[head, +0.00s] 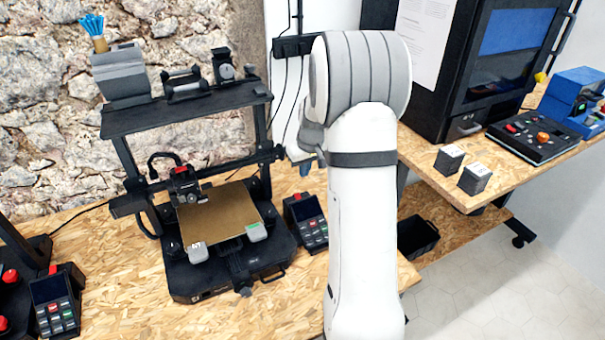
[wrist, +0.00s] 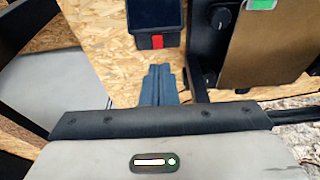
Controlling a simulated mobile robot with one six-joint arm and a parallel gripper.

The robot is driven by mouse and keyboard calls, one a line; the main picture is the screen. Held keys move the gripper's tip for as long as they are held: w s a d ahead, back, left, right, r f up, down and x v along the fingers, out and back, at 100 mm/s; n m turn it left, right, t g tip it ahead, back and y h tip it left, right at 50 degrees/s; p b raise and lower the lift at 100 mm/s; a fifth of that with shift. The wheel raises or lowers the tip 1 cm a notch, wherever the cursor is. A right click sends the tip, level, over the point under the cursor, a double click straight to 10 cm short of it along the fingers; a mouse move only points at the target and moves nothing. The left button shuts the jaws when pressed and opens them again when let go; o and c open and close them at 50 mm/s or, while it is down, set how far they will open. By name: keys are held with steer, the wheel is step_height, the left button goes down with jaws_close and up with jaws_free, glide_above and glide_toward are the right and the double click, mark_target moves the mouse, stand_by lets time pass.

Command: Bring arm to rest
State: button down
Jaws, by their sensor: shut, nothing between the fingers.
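My white arm stands upright in the middle of the head view, bent over at the top. My gripper (wrist: 158,70) is shut and empty in the wrist view, its blue-grey fingers together over the wooden bench. In the head view its fingertips (head: 305,169) show only partly, left of the arm; the rest is hidden behind my arm. The fingers point toward a control box with a red part (wrist: 157,25), apart from it in the picture. The 3D printer (head: 228,255) stands left of my arm, its tan print bed (head: 218,213) holding small grey and green-marked pieces.
The control box (head: 306,222) sits between printer and arm. Part of another machine (head: 10,280) and its keypad (head: 55,300) are at the lower left. At right, a bench holds a dark enclosed machine (head: 500,60), two dark cubes (head: 474,178) and a button panel (head: 533,136).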

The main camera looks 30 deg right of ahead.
stand_by(0.4)
steer(key=s+a+r, duration=1.1)
steer(key=s+a, duration=0.1)
steer(key=s, duration=0.2)
steer(key=s+a, duration=0.2)
steer(key=s, duration=0.5)
steer(key=s+a, duration=0.3)
steer(key=s, duration=0.5)
steer(key=shift+a+r, duration=0.15)
steer(key=shift+r, duration=0.3)
